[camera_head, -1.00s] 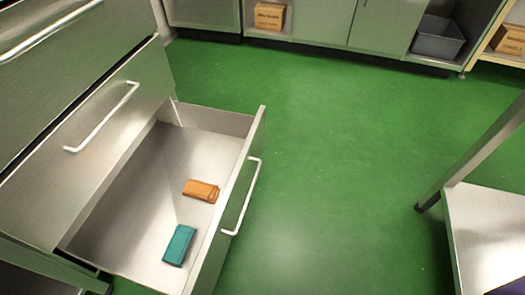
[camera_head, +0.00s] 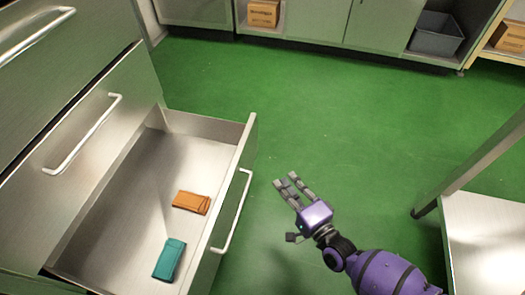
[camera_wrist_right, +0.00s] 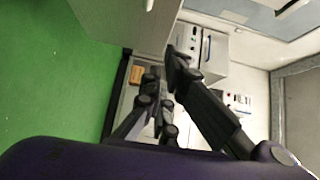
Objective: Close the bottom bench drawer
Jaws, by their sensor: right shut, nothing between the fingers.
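The bottom bench drawer (camera_head: 205,124) is pulled open at the left of the head view, with its inside showing. Its front panel carries a pale bar handle (camera_head: 245,196). An orange folded cloth-like item (camera_head: 191,202) and a teal one (camera_head: 168,260) lie on its floor. My right gripper (camera_head: 286,180) is over the green floor, to the right of the drawer front and apart from the handle. It is shut and empty; its dark fingers also show in the right wrist view (camera_wrist_right: 165,75). My left gripper is not in view.
A closed drawer with a bar handle (camera_head: 88,135) sits above the open one. A table with a metal leg (camera_head: 470,168) stands at the right. Cabinets (camera_head: 375,22), a cardboard box (camera_head: 264,13) and a grey bin (camera_head: 436,34) are at the back. Green floor between is clear.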

